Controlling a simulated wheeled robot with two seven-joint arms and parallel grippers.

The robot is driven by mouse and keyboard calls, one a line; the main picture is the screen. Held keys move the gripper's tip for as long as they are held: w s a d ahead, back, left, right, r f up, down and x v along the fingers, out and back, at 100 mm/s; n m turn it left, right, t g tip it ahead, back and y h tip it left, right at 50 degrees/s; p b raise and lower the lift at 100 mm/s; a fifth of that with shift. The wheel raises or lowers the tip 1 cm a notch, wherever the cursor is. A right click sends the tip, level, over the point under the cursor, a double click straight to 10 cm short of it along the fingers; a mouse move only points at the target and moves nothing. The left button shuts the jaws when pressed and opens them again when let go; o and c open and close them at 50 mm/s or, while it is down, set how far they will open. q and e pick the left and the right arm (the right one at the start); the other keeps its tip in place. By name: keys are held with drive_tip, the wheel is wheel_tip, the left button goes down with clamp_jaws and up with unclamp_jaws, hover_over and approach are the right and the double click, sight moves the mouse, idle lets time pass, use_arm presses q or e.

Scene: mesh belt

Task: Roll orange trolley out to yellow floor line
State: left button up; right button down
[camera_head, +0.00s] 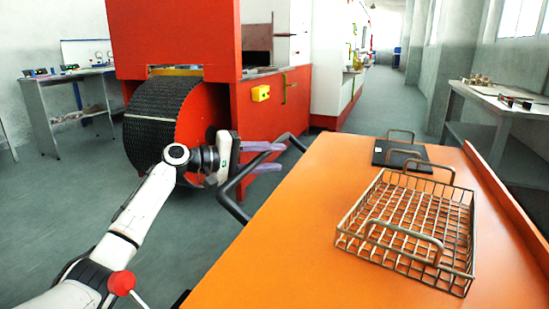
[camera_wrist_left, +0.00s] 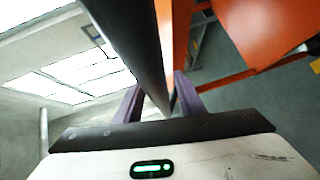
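The orange trolley (camera_head: 285,235) fills the lower right of the head view, with a flat orange top and a raised right edge. Its black bent push handle (camera_head: 236,186) sticks out on the left side. My left gripper (camera_head: 279,156) is at the handle's far part, its two purple fingers apart. In the left wrist view the black handle bar (camera_wrist_left: 137,40) runs between the spread fingers (camera_wrist_left: 160,104). I cannot tell whether either finger touches it. My right gripper is not in view. No yellow floor line can be made out.
A wire basket (camera_head: 408,228) and a black tray (camera_head: 440,163) with handles lie on the trolley. A red machine (camera_head: 228,100) with a dark mesh roll (camera_head: 155,120) stands beyond my left arm. Tables stand far left (camera_head: 68,80) and right (camera_head: 500,105). The grey aisle (camera_head: 385,105) behind is clear.

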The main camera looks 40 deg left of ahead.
use_arm(q)
drive_tip(key=v, duration=0.9)
drive_tip(key=shift+s+p, duration=0.15)
drive_tip(key=shift+p, duration=0.2)
drive_tip(key=shift+s+a, duration=0.1)
